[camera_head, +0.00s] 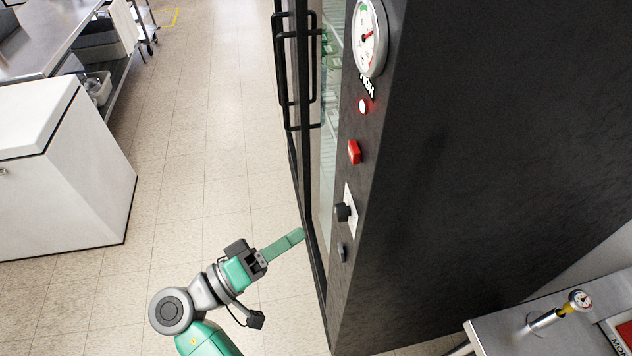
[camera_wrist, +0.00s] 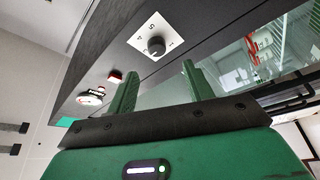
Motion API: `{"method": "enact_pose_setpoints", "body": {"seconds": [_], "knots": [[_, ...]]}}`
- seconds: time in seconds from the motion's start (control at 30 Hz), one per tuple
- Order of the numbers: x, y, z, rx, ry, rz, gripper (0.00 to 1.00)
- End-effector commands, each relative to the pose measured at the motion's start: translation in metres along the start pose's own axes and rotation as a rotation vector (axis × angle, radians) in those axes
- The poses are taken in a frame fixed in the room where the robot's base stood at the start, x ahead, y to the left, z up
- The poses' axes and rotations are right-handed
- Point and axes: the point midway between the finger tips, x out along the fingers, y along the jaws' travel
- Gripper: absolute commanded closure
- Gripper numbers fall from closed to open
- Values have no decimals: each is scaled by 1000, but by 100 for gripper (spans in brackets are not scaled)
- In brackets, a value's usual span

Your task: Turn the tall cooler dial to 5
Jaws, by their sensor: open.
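The tall cooler (camera_head: 460,150) is a dark cabinet with glass doors. Its dial (camera_head: 346,212) is a round black knob on a white plate (camera_head: 351,192) low on the narrow panel. In the wrist view the dial (camera_wrist: 156,46) sits on its white plate (camera_wrist: 140,42); a mark like 5 shows near the top, others are small. I cannot tell the knob's setting. My gripper (camera_head: 299,237) is left of and slightly below the dial in the head view, apart from it. In the wrist view my gripper (camera_wrist: 160,68) is open and empty, its green fingers either side below the dial.
Above the dial are a red button (camera_head: 354,152), a red light (camera_head: 363,106) and a round gauge (camera_head: 371,38); a small switch (camera_head: 342,252) is below. Black door handles (camera_head: 297,75) stick out. A steel counter (camera_head: 500,335) is at lower right. The floor at left is clear.

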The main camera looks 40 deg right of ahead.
Motion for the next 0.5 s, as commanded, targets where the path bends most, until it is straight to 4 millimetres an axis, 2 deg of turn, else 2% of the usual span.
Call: {"method": "enact_pose_setpoints", "body": {"seconds": [0.17, 0.5], "knots": [[6, 2, 0, -1, -2, 7, 49], [66, 3, -1, 0, -2, 4, 49]]}}
